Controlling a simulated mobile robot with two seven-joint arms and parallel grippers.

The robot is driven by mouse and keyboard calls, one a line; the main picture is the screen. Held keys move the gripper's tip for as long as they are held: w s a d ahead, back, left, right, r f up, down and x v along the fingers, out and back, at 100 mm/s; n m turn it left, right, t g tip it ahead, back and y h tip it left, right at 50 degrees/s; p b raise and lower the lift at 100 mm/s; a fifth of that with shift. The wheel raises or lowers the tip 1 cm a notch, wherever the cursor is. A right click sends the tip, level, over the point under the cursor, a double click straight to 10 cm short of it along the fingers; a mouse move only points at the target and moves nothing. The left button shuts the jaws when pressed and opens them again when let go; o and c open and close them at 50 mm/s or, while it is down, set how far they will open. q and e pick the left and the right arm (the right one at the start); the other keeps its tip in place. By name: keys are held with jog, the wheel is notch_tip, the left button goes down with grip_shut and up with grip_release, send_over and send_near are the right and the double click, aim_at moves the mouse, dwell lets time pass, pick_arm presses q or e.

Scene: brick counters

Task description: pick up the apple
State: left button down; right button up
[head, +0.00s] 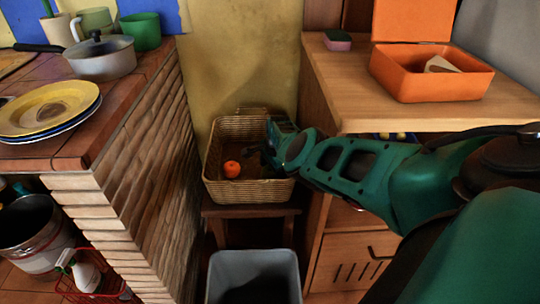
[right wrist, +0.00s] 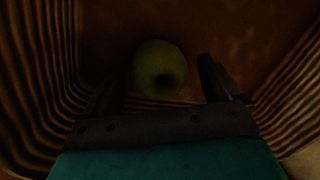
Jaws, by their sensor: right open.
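A dim yellow-green apple (right wrist: 160,68) shows in the right wrist view, inside the wicker basket (head: 249,192). My right gripper (head: 260,156) reaches down into the basket from the right. Its fingers are apart, and in the right wrist view (right wrist: 158,78) the apple appears in line with the gap between them. I see space between the apple and each finger in that picture, but cannot tell how deep it sits between them. The apple is not visible in the head view, where my gripper covers part of the basket. My left gripper is not in view.
An orange-red fruit (head: 232,169) lies in the basket, left of my gripper. The basket stands on a small wooden stool (head: 252,212) between a brick counter (head: 150,180) and a wooden cabinet (head: 318,130). A grey bin (head: 254,262) stands in front.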

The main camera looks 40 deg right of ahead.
jog(key=shift+c, duration=0.3)
jog(key=c, duration=1.1)
jog(key=shift+r, duration=0.15)
